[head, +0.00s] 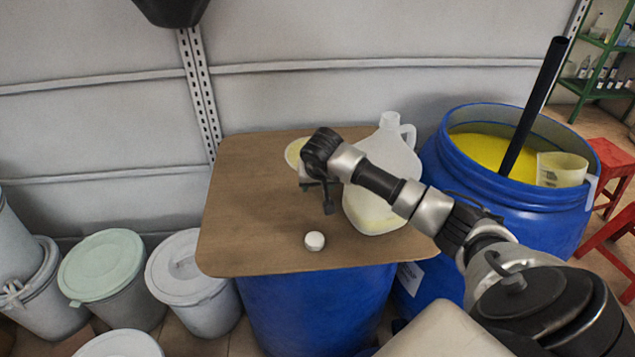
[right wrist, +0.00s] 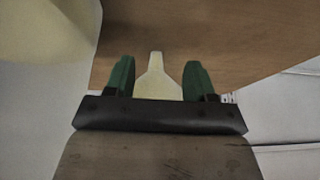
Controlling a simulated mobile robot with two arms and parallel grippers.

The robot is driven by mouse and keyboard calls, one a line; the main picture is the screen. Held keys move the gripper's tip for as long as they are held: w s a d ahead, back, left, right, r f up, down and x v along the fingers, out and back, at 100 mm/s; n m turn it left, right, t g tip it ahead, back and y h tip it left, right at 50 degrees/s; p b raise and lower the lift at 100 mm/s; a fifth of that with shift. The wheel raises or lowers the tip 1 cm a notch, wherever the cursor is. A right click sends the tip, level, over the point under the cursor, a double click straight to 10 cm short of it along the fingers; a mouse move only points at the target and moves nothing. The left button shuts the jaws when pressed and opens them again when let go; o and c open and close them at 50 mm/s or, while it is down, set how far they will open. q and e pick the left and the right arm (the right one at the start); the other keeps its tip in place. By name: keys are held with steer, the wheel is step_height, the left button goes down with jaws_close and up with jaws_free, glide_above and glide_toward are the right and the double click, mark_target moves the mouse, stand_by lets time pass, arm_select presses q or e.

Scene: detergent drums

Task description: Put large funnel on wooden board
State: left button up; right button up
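The wooden board (head: 245,225) lies on top of a blue drum. A pale yellowish round rim (head: 295,152), apparently the funnel's, shows at the board's back edge, partly hidden by my right wrist. In the right wrist view, a cream funnel shape (right wrist: 158,82) with a narrow spout shows between the green fingers of my right gripper (right wrist: 158,72). Its lower part is hidden by the gripper body. The fingers stand apart on either side of it; I cannot tell whether they touch it. My right gripper's fingertips are hidden in the head view. My left gripper is out of view.
A translucent jug (head: 385,170) stands on the board right of my wrist. A small white cap (head: 315,241) lies near the front. An open blue drum (head: 480,190) of yellow liquid stands to the right. Lidded buckets (head: 102,265) stand at left. The board's left side is bare.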

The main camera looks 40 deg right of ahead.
steer(key=shift+r, duration=0.1)
steer(key=v, duration=1.2)
steer(key=shift+b, duration=0.35)
steer(key=shift+r, duration=0.1)
